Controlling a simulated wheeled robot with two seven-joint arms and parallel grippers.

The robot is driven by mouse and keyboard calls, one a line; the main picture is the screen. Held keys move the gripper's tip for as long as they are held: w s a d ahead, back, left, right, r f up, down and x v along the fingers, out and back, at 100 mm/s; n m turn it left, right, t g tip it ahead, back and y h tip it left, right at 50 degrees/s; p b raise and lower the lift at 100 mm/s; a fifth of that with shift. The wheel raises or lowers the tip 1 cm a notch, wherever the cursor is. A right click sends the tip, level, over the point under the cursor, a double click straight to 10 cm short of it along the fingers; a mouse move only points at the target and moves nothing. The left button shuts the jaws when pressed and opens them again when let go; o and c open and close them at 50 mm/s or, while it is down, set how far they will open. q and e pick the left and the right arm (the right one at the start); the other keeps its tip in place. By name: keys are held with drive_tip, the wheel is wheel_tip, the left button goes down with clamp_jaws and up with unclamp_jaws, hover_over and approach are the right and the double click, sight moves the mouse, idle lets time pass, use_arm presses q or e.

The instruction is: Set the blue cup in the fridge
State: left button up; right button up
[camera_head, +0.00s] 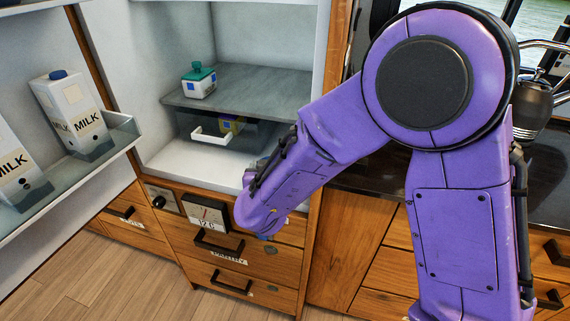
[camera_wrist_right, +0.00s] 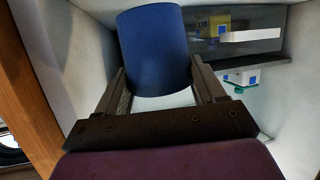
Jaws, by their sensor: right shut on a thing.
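The blue cup (camera_wrist_right: 155,40) shows large in the right wrist view, between the two dark fingers of my right gripper (camera_wrist_right: 158,70). The gripper is shut on it. In the head view my purple right arm reaches from the right to the front of the open fridge (camera_head: 190,160) and hides the cup and most of the gripper. The wrist view shows the cup among the fridge's pale walls; whether it touches the fridge floor I cannot tell. My left gripper is not in view.
Inside the fridge, a grey shelf (camera_head: 235,92) holds a small teal-lidded carton (camera_head: 199,81), above a clear drawer (camera_head: 260,134) with a yellow item. The fridge floor shows bare at front left. The open door (camera_head: 60,190) at left holds milk cartons (camera_head: 75,115). Wooden drawers lie below.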

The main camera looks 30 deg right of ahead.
drive_tip(key=s+m+h+b, duration=0.1)
drive_tip(key=r+m+g+h+b, duration=0.1)
drive_tip(key=m, duration=0.1)
drive_tip(key=shift+s+d, duration=0.35)
drive_tip(key=shift+w+r+m+g+h, duration=0.15)
drive_tip(key=shift+m+g+h, duration=0.15)
drive_tip(key=shift+g, duration=0.2)
drive_tip(key=x, duration=0.6)
drive_tip(key=r+p+x, duration=0.1)
drive_tip(key=x, duration=0.6)
drive_tip(key=w+x, duration=0.1)
drive_tip(key=x, duration=0.5)
drive_tip(key=shift+w+d+r+p, duration=0.1)
drive_tip(key=shift+w+d+p, duration=0.1)
drive_tip(key=shift+p, duration=0.15)
drive_tip(key=shift+w, duration=0.1)
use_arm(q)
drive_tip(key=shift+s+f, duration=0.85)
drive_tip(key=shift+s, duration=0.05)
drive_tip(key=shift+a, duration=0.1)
use_arm(e)
drive_tip(key=shift+a, duration=0.1)
drive_tip(key=o, duration=1.1)
drive_tip(key=shift+f, duration=0.2)
